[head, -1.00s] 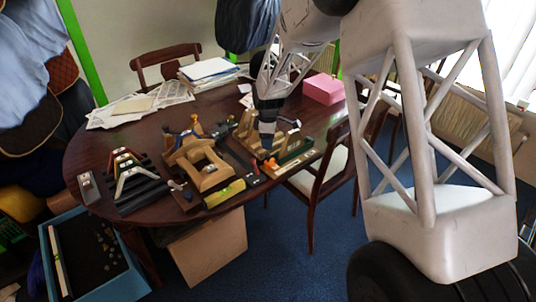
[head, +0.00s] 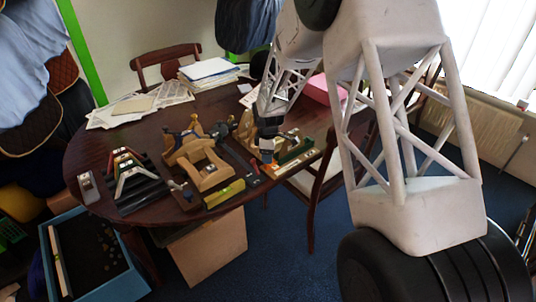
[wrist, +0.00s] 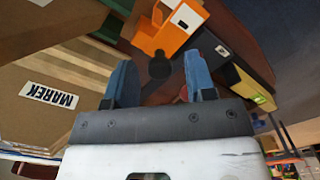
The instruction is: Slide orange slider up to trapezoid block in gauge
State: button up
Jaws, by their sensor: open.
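The orange slider (wrist: 158,36) shows at the top of the wrist view, with a white label on its right part. In the head view a small bit of orange (head: 271,163) shows by the gripper tip at the table's front right. My gripper (wrist: 160,68) is open, with its two blue fingers apart and nothing between them; the slider lies just beyond the fingertips. In the head view my gripper (head: 266,157) points down over the right-hand fixtures and hides part of them. A dark green rail (head: 296,152) stands right of it. I cannot clearly make out the trapezoid block.
A wooden piece labelled MAREK (wrist: 47,95) fills the left of the wrist view, close to the left finger. A dark block (wrist: 222,48) lies to the right. Wooden saddle pieces (head: 205,170), a yellow-green bar (head: 225,194) and black rails (head: 140,190) crowd the table front.

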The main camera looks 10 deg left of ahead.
grip_shut()
jog(key=shift+w+d, duration=1.1)
grip_release()
jog(key=shift+r, duration=0.1)
notch_tip(320, 180, up, 8)
jog(key=shift+c, duration=0.3)
